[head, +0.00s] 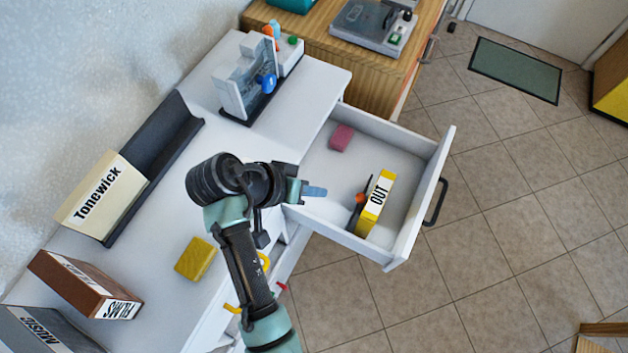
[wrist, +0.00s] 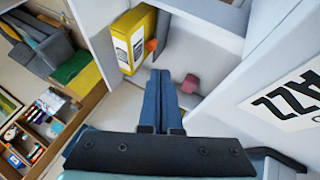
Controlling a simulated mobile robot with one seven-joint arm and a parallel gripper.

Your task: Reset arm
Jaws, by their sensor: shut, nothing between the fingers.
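My gripper (head: 314,191) is above the left edge of the open drawer (head: 436,160) in the head view. Its blue fingers are closed together and empty in the wrist view (wrist: 163,78). The arm is bent, with its wrist over the front edge of the white desk (head: 180,262). Inside the drawer stand a yellow box marked OUT (head: 373,208) and a small pink block (head: 341,138), both apart from the fingers. The box (wrist: 133,38) and the block (wrist: 189,83) also show in the wrist view.
On the desk are a yellow block (head: 195,259), a Tonewick box (head: 100,193) in a black holder, a brown box (head: 80,285) and a grey box (head: 40,328). A wooden cabinet (head: 385,82) stands behind. Tiled floor (head: 500,225) is clear right of the drawer.

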